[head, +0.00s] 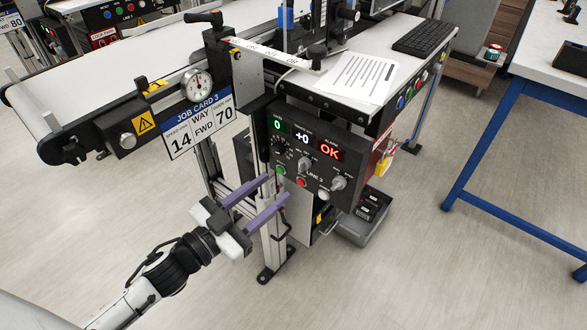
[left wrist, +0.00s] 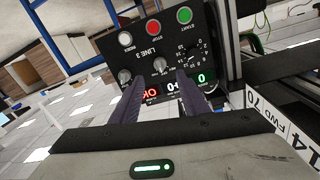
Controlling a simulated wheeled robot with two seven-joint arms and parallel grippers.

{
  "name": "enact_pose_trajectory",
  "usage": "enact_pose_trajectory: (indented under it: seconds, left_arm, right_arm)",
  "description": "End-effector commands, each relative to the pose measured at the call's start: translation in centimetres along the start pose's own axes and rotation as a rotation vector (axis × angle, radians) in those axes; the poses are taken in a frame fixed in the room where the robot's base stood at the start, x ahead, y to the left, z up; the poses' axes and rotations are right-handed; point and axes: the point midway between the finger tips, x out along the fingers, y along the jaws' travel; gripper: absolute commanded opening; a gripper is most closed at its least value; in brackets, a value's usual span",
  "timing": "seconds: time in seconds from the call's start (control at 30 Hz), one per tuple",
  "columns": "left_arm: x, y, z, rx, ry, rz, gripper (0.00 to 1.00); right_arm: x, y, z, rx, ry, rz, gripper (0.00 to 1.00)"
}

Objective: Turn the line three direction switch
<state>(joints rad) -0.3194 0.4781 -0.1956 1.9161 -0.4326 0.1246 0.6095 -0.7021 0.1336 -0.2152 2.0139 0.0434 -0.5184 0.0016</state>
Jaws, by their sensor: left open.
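The dark line 3 control panel (head: 318,153) faces me in the head view, with lit displays reading 0, +0 and OK. Below the displays are a middle selector knob (head: 304,164) and a right knob (head: 338,183); their labels are too small to read. My left gripper (head: 277,187) is open and empty in front of the panel's lower left part. In the left wrist view the panel (left wrist: 105,45) appears upside down. There the middle knob (left wrist: 160,65) shows between the fingertips, and the other knob (left wrist: 125,77) lies by the left fingertip. I cannot tell whether either finger touches a knob.
The panel's green button (head: 281,170) and red button (head: 300,182) sit near the fingers. A job card (head: 198,122) reading 14, FWD, 70 hangs left of the panel. A white belt conveyor (head: 120,72) lies behind. A blue-legged table (head: 490,130) stands right, beyond clear floor.

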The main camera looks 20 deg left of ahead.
Motion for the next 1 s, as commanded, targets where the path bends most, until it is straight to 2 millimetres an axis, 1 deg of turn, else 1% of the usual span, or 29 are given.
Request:
enact_pose_trajectory:
  seconds: [0.03,0.2,0.4,0.5,0.6,0.87,0.97,1.0]
  left_arm:
    - [1.0,0.0,-0.2,0.002,0.005,0.000,0.41]
    - [4.2,0.0,-0.1,0.000,0.004,-0.001,0.41]
    - [7.1,0.0,0.0,-0.001,0.000,-0.002,0.41]
    - [8.0,0.0,0.1,-0.001,-0.001,-0.003,0.41]
    - [8.4,0.0,0.1,-0.002,-0.002,-0.003,0.41]
    - [8.5,0.1,0.1,-0.002,-0.002,-0.002,0.41]
    - [8.5,0.0,0.1,-0.002,-0.002,-0.002,0.26]
    - [8.5,0.0,0.1,-0.002,-0.002,-0.002,0.19]
  right_arm:
    - [0.1,0.0,0.0,0.000,0.000,0.000,0.43]
    - [0.2,0.0,-0.2,0.000,0.007,0.000,0.43]
    - [0.3,0.1,-1.0,-0.002,0.023,0.000,0.43]
    - [0.3,0.1,-1.3,-0.002,0.028,0.000,0.43]
    - [0.3,0.1,-1.4,-0.001,0.031,0.000,0.43]
    - [0.2,0.1,-1.3,-0.001,0.028,0.000,0.43]
    - [0.2,0.1,-1.0,0.000,0.023,-0.001,0.43]
    - [0.2,0.0,-0.9,0.000,0.021,-0.001,0.43]
